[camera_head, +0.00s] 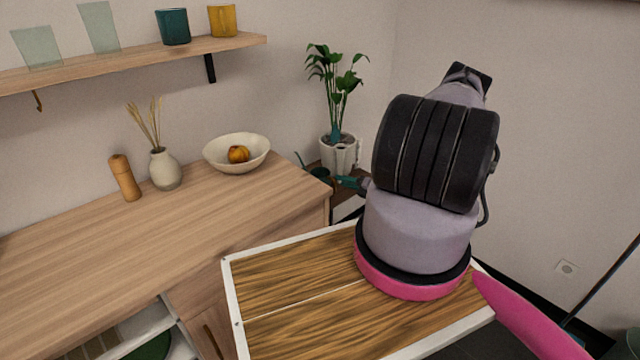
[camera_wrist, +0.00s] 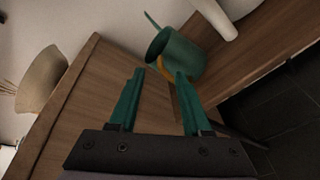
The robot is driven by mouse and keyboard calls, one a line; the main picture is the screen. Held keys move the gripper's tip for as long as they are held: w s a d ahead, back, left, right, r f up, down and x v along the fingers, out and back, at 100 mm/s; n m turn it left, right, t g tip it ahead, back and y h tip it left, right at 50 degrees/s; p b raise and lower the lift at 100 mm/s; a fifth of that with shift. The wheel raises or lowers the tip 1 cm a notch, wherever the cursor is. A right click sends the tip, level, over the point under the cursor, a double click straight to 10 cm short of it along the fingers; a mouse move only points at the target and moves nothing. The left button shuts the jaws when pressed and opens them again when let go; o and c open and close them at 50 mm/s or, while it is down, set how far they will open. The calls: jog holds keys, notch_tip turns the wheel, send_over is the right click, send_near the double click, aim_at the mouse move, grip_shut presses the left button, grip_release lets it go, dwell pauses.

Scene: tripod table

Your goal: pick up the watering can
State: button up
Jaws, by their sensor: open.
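The watering can (camera_wrist: 182,54) is dark teal with a thin spout and a yellow-orange part on its near side. In the wrist view it stands just beyond my fingertips, slightly right of centre. In the head view the can (camera_head: 319,172) shows small behind the counter's far right corner, partly hidden. My gripper (camera_wrist: 159,76) has teal fingers, spread apart with nothing between them. In the head view my gripper (camera_head: 350,182) is mostly hidden by my own arm, close to the can's right side.
A potted plant (camera_head: 338,152) stands beside the can on a small wooden table (camera_head: 349,189). The wooden counter (camera_head: 200,215) is close on the left, with a bowl (camera_head: 237,154), vase (camera_head: 165,170) and wooden mill (camera_head: 124,178). Dark floor (camera_wrist: 285,105) shows at right.

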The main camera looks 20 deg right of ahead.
jog(key=x, duration=0.5)
jog(key=shift+w, duration=0.25)
grip_shut()
jog(key=shift+s+f, duration=0.1)
dwell(1.1)
